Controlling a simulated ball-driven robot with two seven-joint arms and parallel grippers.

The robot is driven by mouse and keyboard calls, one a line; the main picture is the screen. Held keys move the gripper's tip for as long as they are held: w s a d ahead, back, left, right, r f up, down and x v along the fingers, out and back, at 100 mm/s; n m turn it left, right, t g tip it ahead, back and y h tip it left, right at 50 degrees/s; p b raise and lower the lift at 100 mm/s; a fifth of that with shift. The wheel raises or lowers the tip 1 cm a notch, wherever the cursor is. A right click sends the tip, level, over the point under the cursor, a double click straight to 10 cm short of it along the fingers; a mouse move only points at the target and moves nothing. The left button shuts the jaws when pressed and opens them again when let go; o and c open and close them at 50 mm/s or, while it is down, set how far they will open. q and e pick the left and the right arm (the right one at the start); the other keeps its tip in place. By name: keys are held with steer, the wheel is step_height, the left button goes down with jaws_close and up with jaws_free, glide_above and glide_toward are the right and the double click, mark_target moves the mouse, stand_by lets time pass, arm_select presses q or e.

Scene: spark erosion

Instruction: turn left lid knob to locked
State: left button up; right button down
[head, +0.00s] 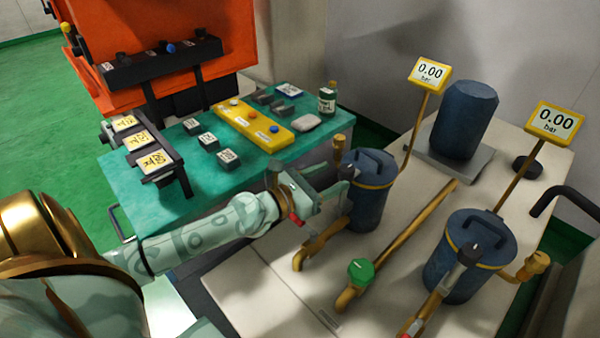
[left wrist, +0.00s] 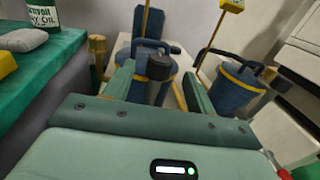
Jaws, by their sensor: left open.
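The left vessel (head: 372,203) is a blue pot with a yellow band and a black-handled lid. It stands on the pale bench and also shows in the left wrist view (left wrist: 150,60). Its dark lid knob (left wrist: 159,68) shows in the left wrist view, on the near side of the lid. My left gripper (head: 338,185) is open at this vessel's near left side. In the left wrist view its two green fingers (left wrist: 158,78) stand on either side of the knob, with visible gaps. In the head view the gripper largely hides the knob. My right gripper is not in view.
A second blue vessel (head: 460,262) with its own dark knob (head: 468,252) stands to the right. Brass pipes (head: 410,232), a green valve knob (head: 361,271) and two yellow gauges (head: 430,74) reading 0.00 bar surround them. A teal table (head: 180,210) with small items lies left.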

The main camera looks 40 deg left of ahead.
arm_select(q)
steer(key=b+v, duration=0.1)
steer(key=v, duration=0.7)
steer(key=shift+s, duration=0.35)
steer(key=shift+a, duration=0.1)
